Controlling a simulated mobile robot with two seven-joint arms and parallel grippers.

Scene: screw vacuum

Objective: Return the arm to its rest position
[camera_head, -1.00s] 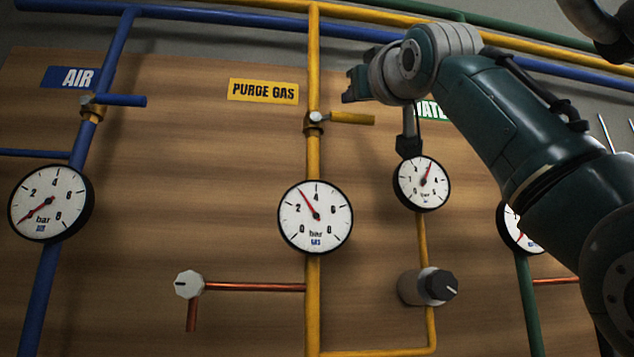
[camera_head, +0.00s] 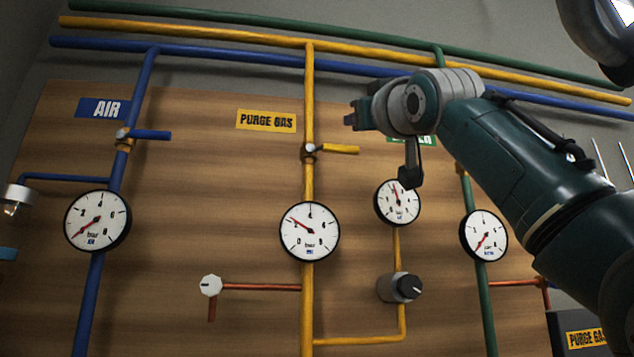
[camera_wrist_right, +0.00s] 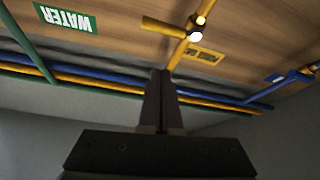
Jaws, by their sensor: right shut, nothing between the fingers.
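My right arm (camera_head: 530,170) comes in from the right, raised in front of the board. Its gripper (camera_head: 353,116) is at the far left end of the arm, between the purge gas sign and the water sign. The wrist hides much of the gripper. In the right wrist view its two dark fingers (camera_wrist_right: 159,100) are together with nothing between them. They appear clear of the pipes and valves. My left gripper is not in view.
The wooden board (camera_head: 200,220) carries blue, yellow and green pipes. The yellow valve handle (camera_head: 338,149) is left of and below the gripper. Gauges include the purge gas gauge (camera_head: 310,231) and a smaller one (camera_head: 398,202). A dark knob (camera_head: 408,287) sits lower.

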